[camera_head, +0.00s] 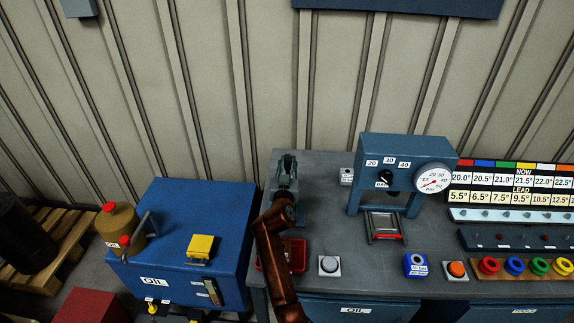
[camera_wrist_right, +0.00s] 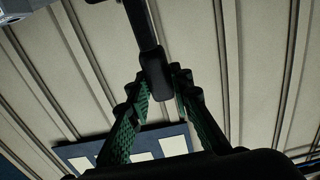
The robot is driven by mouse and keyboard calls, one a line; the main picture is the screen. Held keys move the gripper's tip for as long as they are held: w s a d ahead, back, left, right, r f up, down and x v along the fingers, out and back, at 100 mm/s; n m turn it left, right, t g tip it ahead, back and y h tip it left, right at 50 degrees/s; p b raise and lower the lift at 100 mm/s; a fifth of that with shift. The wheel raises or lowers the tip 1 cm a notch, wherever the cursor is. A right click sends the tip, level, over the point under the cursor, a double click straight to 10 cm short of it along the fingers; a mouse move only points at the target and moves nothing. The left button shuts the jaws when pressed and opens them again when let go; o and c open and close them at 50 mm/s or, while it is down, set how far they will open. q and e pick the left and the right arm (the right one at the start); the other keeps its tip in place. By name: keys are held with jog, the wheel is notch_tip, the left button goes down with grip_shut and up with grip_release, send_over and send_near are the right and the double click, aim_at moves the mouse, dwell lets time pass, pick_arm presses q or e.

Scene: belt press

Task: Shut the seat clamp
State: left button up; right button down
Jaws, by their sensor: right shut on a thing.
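My right gripper (camera_head: 286,167) is at the left end of the grey bench, with my copper-coloured arm reaching up to it from below. In the right wrist view its two green-padded fingers (camera_wrist_right: 160,82) are closed around the thick end of a black lever (camera_wrist_right: 155,70), one on each side. The lever, which looks like the seat clamp's handle, runs from the fingers to the top of that view. The clamp's body and seat are hidden or too small to tell in the head view. My left gripper is not in view.
A red tray (camera_head: 296,256) sits partly behind my arm. Right of it are a white-based button (camera_head: 329,265), a blue gauge press (camera_head: 404,148) and several coloured rings (camera_head: 538,266). A blue oil cabinet (camera_head: 170,225) stands left. Bench between tray and press is mostly clear.

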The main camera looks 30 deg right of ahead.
jog(key=shift+r, duration=0.15)
jog(key=c, duration=2.1)
grip_release()
jog(key=o, duration=0.4)
jog(key=shift+s+a+f, duration=0.2)
jog(key=shift+s+a, duration=0.1)
jog(key=shift+s, duration=0.05)
jog(key=v, duration=0.6)
jog(key=shift+s+a+r, duration=0.1)
jog(key=shift+s, duration=0.15)
